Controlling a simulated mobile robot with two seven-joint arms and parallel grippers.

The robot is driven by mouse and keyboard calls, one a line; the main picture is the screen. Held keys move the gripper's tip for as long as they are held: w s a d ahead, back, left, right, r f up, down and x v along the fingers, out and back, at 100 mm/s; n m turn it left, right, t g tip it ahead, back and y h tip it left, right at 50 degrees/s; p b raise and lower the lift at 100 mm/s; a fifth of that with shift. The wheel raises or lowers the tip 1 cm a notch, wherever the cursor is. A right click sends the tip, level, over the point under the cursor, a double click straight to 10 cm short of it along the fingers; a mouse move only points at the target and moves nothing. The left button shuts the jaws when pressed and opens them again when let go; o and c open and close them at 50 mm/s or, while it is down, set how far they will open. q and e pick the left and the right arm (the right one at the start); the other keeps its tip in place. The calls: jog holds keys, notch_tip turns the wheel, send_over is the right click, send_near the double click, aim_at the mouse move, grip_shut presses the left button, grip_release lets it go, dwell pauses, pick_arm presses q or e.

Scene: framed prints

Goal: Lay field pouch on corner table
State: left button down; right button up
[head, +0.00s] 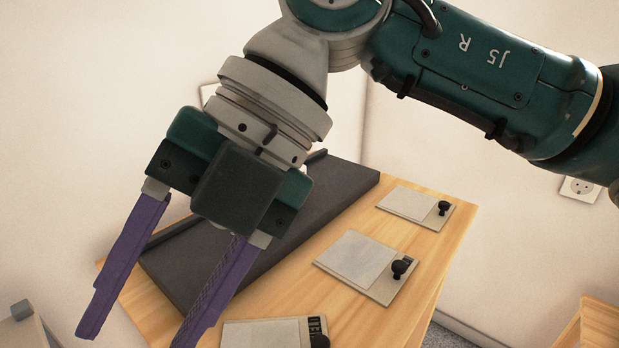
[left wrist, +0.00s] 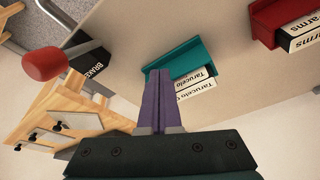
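I cannot make out a field pouch in either view. A wooden table (head: 458,222) stands in the corner in the head view; I cannot tell whether it is the corner table. My right gripper (head: 140,333) hangs in front of the table's left part, its two purple fingers wide apart with nothing between them. My left gripper (left wrist: 158,75) shows only in the left wrist view. Its purple fingers are together, with nothing visible held, and they point toward a teal holder (left wrist: 193,56).
A dark sloped board (head: 335,190) lies on the table beside several pale plates (head: 362,257) with black knobs. The teal holder has white labelled boxes (left wrist: 195,85). A red holder (left wrist: 268,22), a red rounded object (left wrist: 44,64) and a black box (left wrist: 88,58) are also in the left wrist view.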

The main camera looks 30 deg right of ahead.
jog(key=a+r+m+t+y, duration=0.3)
jog(key=a+r+t+y, duration=0.35)
jog(key=r+y, duration=0.65)
jog(key=w+d+r+m+t+h, duration=0.6)
jog(key=w+d+m+t+h, duration=0.25)
jog(key=m+t, duration=0.65)
jog(key=s+d+f+m+g+h, duration=0.1)
jog(key=d+f+m+g+h, duration=0.4)
jog(key=d+f+m+h, duration=0.8)
pick_arm(q)
jog(key=shift+d, duration=0.1)
pick_arm(e)
jog(key=s+d+f+g, duration=0.1)
jog(key=s+f+g, duration=1.1)
jog(key=s+f, duration=0.4)
jog(key=s, duration=0.4)
jog(key=shift+s+d+f, duration=0.25)
jog(key=shift+s+f, duration=0.05)
jog(key=shift+f, duration=0.05)
